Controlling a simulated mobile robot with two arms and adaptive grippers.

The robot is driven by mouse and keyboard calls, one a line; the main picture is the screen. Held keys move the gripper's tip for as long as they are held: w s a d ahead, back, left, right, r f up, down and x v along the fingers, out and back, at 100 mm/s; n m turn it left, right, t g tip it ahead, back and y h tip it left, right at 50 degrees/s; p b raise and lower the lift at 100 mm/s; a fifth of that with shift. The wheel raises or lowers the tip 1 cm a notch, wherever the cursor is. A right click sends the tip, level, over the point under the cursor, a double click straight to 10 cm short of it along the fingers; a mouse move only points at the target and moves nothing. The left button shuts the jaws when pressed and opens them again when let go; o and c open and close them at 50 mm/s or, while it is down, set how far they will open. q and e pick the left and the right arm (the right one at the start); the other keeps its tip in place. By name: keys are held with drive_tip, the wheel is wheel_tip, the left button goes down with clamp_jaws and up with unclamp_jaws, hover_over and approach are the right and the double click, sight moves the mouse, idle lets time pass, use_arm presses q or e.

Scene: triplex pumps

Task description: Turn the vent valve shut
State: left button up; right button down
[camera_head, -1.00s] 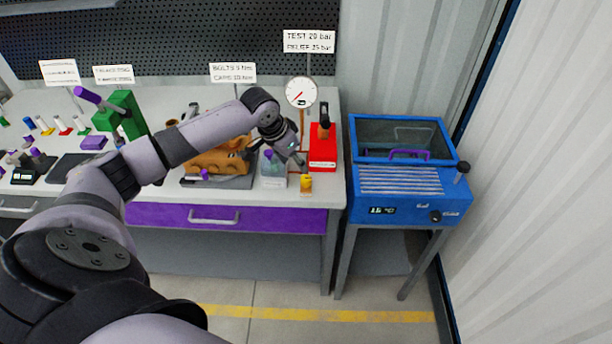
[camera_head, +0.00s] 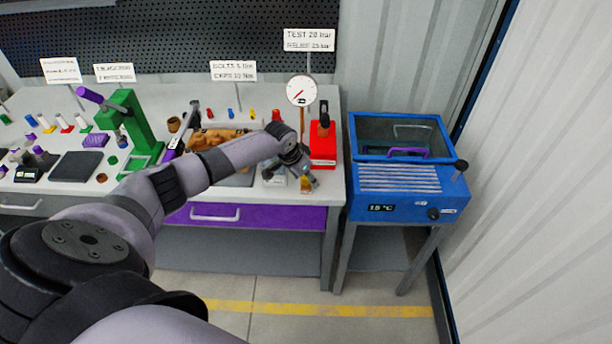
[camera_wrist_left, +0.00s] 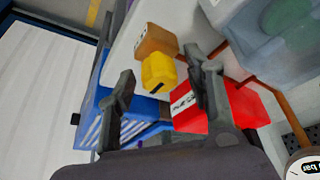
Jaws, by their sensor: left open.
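The vent valve looks to be the yellow knob (camera_wrist_left: 158,72) on a brass-coloured block (camera_wrist_left: 155,40) at the bench's front edge; that is my reading, as no label on it can be read. In the left wrist view the knob lies between the two fingers of my left gripper (camera_wrist_left: 160,74), which is open. I cannot tell whether either finger touches it. In the head view the left gripper (camera_head: 293,174) is over the front right bench corner, partly covering the brass block (camera_head: 306,186). My right gripper is not in view.
A red hand pump (camera_head: 322,150) and a pressure gauge (camera_head: 301,91) stand just behind the valve. A clear container (camera_wrist_left: 280,30) is close beside the gripper. A blue cabinet (camera_head: 405,180) stands to the right across a narrow gap. The floor in front is clear.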

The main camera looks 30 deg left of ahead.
use_arm(q)
drive_tip(key=shift+c, duration=0.3)
clamp_jaws()
drive_tip(key=shift+f+m+h+b, duration=0.15)
drive_tip(key=shift+m+h+b, duration=0.35)
drive_tip(key=shift+m+b, duration=0.8)
drive_tip(key=m+g+h+b, duration=0.1)
drive_tip(key=m+b, duration=0.2)
drive_tip(key=m+g+b, duration=0.1)
drive_tip(key=m+b, duration=0.3)
drive_tip(key=m+g+h+b, duration=0.1)
drive_tip(key=m+b, duration=0.2)
drive_tip(key=b, duration=0.1)
drive_tip(key=shift+w+m+h, duration=0.1)
drive_tip(key=shift+m+h, duration=0.2)
drive_tip(key=shift+r+m+g+b, duration=0.1)
drive_tip(key=shift+m+g+b, duration=0.45)
drive_tip(key=shift+m+b, duration=0.65)
drive_tip(key=shift+r+m+g+b, duration=0.1)
drive_tip(key=shift+m+g+b, duration=0.45)
drive_tip(key=shift+m+b, duration=0.65)
drive_tip(key=shift+o, duration=0.3)
unclamp_jaws()
